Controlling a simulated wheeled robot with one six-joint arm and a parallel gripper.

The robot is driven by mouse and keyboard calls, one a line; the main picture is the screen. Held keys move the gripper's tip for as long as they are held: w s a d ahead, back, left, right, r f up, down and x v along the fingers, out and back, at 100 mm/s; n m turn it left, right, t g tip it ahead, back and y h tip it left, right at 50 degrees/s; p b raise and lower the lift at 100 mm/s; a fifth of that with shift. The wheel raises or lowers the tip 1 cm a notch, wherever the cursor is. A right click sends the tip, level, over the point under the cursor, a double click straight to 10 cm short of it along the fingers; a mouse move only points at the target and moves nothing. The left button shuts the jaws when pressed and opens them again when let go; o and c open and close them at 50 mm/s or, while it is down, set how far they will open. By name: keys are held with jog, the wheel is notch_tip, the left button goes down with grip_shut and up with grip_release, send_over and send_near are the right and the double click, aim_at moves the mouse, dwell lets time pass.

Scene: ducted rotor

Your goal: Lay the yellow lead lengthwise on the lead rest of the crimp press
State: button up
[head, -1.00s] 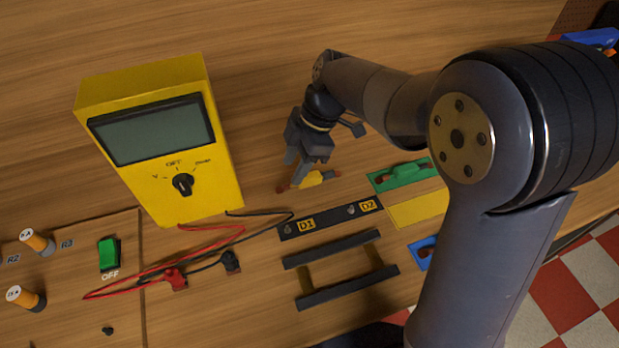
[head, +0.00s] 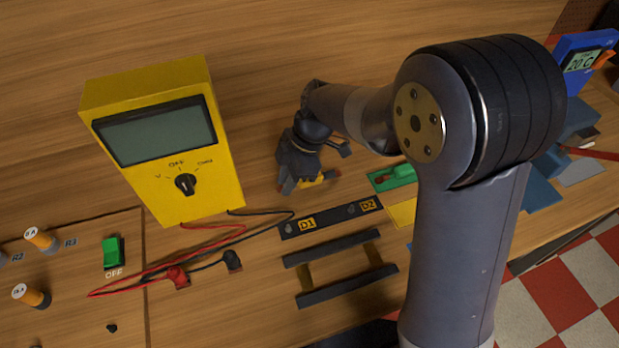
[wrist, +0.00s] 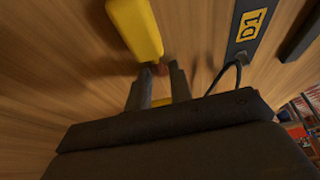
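The yellow lead (head: 318,181), a small yellow body with red-brown ends, lies by the wooden bench top beyond the D1/D2 strip. My gripper (head: 289,187) is down at its left part, fingers pointing downward.
A yellow multimeter (head: 160,145) stands left of my gripper. A black D1/D2 strip (head: 333,215) and a dark two-bar rack (head: 347,288) lie in front. A blue display unit (head: 580,62) is far right.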

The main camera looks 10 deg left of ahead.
grip_shut()
